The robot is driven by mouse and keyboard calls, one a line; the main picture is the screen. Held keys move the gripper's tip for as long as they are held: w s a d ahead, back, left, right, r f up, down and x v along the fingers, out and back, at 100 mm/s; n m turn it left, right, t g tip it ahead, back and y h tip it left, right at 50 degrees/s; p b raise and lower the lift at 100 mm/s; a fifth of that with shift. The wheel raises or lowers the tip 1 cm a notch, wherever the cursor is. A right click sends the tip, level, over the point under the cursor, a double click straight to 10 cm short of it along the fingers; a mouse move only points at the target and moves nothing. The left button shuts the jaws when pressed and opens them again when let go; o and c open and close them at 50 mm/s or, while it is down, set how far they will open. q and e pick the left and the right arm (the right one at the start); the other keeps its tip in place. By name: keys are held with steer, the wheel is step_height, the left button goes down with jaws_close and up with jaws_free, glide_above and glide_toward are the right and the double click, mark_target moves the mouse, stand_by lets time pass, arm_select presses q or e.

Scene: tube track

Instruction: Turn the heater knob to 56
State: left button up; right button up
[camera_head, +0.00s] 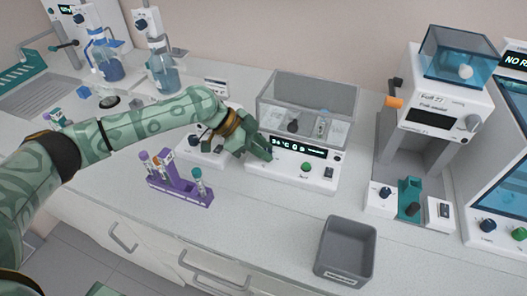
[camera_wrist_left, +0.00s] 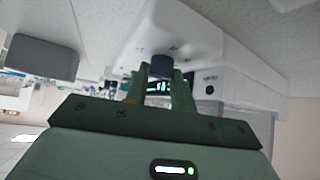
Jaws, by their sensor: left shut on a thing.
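The heater is a white unit (camera_head: 285,182) with a grey see-through bath on top, right of centre in the head view. Its dark display (camera_head: 300,147) has small white characters that look like 36 °C, too small to be sure. My left gripper (camera_head: 264,155) is at the left end of its front panel and hides the knob there in the head view. In the left wrist view the two green fingers (camera_wrist_left: 161,88) are shut on the dark blue heater knob (camera_wrist_left: 162,67), one on each side. My right gripper is not in view.
A purple tube rack (camera_head: 180,190) with several tubes stands left of the heater, below my left arm. A grey bin (camera_head: 346,250) is at the front. A white machine with a blue hopper (camera_head: 455,95) stands at the right. The counter between heater and bin is clear.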

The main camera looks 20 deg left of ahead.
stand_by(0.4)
arm_select(q)
steer(key=o, duration=1)
steer(key=p+v, duration=0.2)
steer(key=v, duration=1.4)
steer(key=shift+a+p, duration=0.1)
steer(key=shift+p, duration=0.3)
steer(key=shift+r, duration=0.1)
